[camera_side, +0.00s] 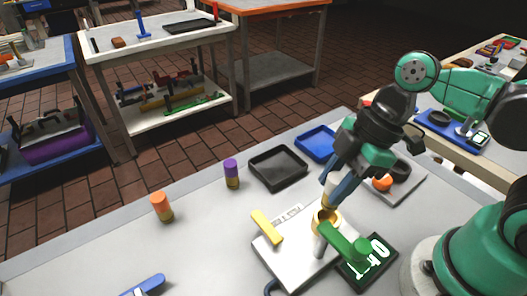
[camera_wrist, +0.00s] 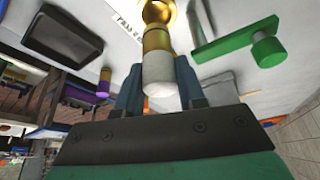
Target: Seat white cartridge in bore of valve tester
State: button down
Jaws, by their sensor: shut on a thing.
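My gripper (camera_side: 336,190) is shut on the white cartridge (camera_side: 331,191), which has a white end and a gold band. In the wrist view the cartridge (camera_wrist: 158,72) sits between the two blue fingers (camera_wrist: 158,88), white end toward me. Its far end points at the gold bore (camera_wrist: 158,11). In the side view the gold bore ring (camera_side: 326,216) of the valve tester (camera_side: 283,240) is right below the cartridge. I cannot tell whether the tip is inside the ring. A green lever (camera_side: 343,240) stands beside the bore; it also shows in the wrist view (camera_wrist: 238,42).
An orange cylinder (camera_side: 162,206), a purple cylinder (camera_side: 231,173), a black tray (camera_side: 278,167) and a blue tray (camera_side: 316,144) stand behind. The table's left is mostly clear.

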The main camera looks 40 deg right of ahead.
jog(key=shift+s+f, duration=0.15)
jog(key=shift+f, duration=2.5)
jog(key=shift+f, duration=0.1)
jog(key=c, duration=0.5)
grip_release()
jog(key=shift+c, duration=0.2)
jog(key=v, duration=1.2)
jog(key=w+d+f+m+t+h, duration=0.2)
jog(key=w+d+m+t+h, duration=0.2)
jog(key=w+m, duration=0.4)
jog(key=shift+w+f+m+t, duration=0.3)
jog(key=shift+m+t, duration=0.4)
jog(key=shift+m, duration=2)
